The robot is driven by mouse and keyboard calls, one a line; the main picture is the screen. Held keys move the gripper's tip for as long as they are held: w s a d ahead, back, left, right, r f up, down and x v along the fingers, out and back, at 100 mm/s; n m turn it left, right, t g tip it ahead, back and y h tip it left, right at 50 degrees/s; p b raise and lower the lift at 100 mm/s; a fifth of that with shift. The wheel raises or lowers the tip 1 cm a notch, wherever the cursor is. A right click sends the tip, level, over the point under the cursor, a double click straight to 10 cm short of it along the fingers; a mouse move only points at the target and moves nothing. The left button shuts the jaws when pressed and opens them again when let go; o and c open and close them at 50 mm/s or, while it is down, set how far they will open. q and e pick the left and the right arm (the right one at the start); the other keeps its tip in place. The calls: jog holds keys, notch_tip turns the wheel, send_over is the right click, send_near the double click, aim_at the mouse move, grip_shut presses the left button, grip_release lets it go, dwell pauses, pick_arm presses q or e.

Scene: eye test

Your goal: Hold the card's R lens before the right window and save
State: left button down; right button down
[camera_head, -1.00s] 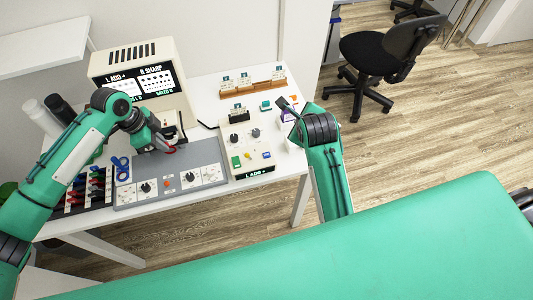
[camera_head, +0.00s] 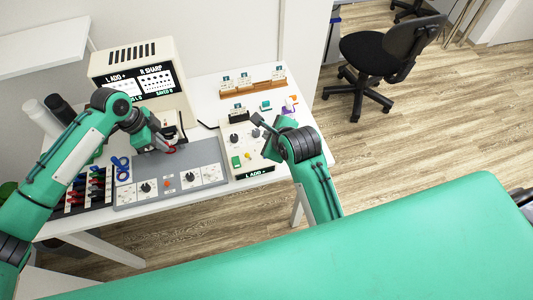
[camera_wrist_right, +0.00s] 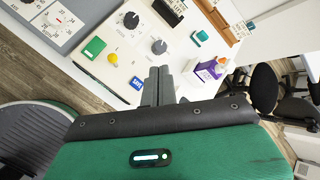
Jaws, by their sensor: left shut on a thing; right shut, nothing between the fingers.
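The beige machine (camera_head: 184,82) stands at the back left. Its black screen (camera_head: 157,80) reads "L ADD +", "R SHARP" and a "SAVED" line too small to read surely. My left gripper (camera_head: 168,148) is in front of its lower part, shut on a small red-edged lens (camera_head: 171,149), mostly hidden. The arm hides the windows. The beige control box (camera_head: 233,141) has dark knobs, a green button (camera_wrist_right: 94,47), a yellow button (camera_wrist_right: 112,58) and a blue button (camera_wrist_right: 136,83). Its front label reads "L ADD +". My right gripper (camera_head: 256,120), also in the right wrist view (camera_wrist_right: 158,84), is shut and empty above the box's right side.
A rack (camera_head: 104,200) of red and blue lenses stands left of a grey console (camera_head: 185,173) with dials. A wooden rack (camera_head: 252,88) with small pieces is at the back. A purple-and-white item (camera_wrist_right: 208,70) lies right of the box. White cylinders and a dark one stand far left.

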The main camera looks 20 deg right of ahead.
jog(key=shift+f, duration=3.75)
jog(key=shift+f, duration=0.1)
jog(key=shift+f, duration=0.3)
jog(key=shift+f, duration=0.4)
jog(key=shift+r, duration=0.85)
jog(key=shift+r, duration=0.1)
jog(key=shift+r, duration=2.4)
